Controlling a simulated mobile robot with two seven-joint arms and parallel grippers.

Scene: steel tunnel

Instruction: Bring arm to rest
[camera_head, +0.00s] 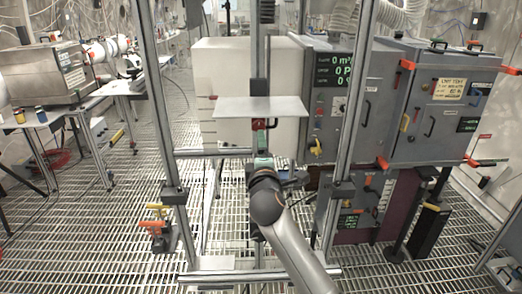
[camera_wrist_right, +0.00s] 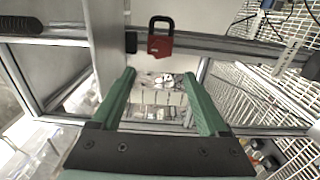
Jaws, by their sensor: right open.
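My right arm reaches up from the bottom middle of the head view, and its gripper (camera_head: 262,158) is near the upright post of the metal frame, below a flat grey plate (camera_head: 260,106). In the right wrist view the two green fingers of my right gripper (camera_wrist_right: 159,75) are spread apart with nothing between them. A red padlock (camera_wrist_right: 160,38) with a dark shackle is just beyond the fingertips, at a metal bar, apart from the fingers. My left gripper is not in view.
Frame posts (camera_head: 163,120) stand on both sides of my right arm, with a low crossbar (camera_head: 225,277) near the front. Grey cabinets (camera_head: 440,105) with handles are at the right. A valve with orange and yellow handles (camera_head: 156,226) stands at the left. Open grating floor lies farther left.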

